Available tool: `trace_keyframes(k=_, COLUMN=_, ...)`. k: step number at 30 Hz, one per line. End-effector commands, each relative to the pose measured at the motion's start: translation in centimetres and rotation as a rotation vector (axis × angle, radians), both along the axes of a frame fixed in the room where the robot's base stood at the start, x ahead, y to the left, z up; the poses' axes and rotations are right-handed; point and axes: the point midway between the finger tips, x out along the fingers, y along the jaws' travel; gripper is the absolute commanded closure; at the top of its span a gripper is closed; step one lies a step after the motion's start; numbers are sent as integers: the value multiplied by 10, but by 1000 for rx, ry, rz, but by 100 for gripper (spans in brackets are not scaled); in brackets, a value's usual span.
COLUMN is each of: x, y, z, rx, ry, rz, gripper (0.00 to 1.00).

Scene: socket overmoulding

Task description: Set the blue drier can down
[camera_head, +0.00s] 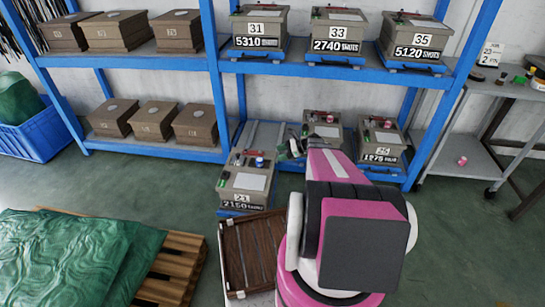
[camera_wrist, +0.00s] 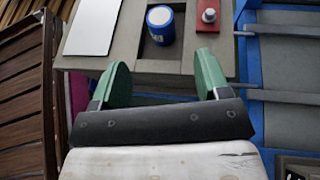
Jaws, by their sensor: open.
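The blue drier can (camera_wrist: 160,28), with a white top, stands upright in a dark square recess in the top of a grey-brown mould box (camera_wrist: 190,62). In the head view the small blue can (camera_head: 259,162) shows on the box marked 21 (camera_head: 246,181), on the pulled-out lower shelf. My gripper (camera_wrist: 161,62) is open and empty. Its two green fingers are spread, with the can beyond their tips and apart from them. In the head view my gripper (camera_head: 287,149) is small, just right of the can, and partly hidden by my arm.
A red block with a pale knob (camera_wrist: 208,12) sits right of the can, and a white plate (camera_wrist: 94,26) lies left. A brown slatted tray (camera_head: 224,262) stands in front of the box. Blue racks (camera_head: 150,153) hold several boxes. Green sacks (camera_head: 70,255) lie on a pallet.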

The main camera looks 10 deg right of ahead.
Motion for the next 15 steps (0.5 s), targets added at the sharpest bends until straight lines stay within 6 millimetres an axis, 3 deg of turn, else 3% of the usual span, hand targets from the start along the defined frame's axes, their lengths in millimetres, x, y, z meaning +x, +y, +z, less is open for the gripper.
trace_keyframes(k=4, x=-3, y=-12, z=5, rx=1, ry=0, rz=1, gripper=31)
trace_keyframes(k=8, x=-10, y=-8, z=12, rx=-30, ry=-18, rz=27, gripper=31)
trace_keyframes(k=11, x=-26, y=11, z=23, rx=-113, ry=-72, rz=102, gripper=31)
trace_keyframes(k=15, x=-65, y=49, z=47, rx=-314, ry=-213, rz=308, gripper=31)
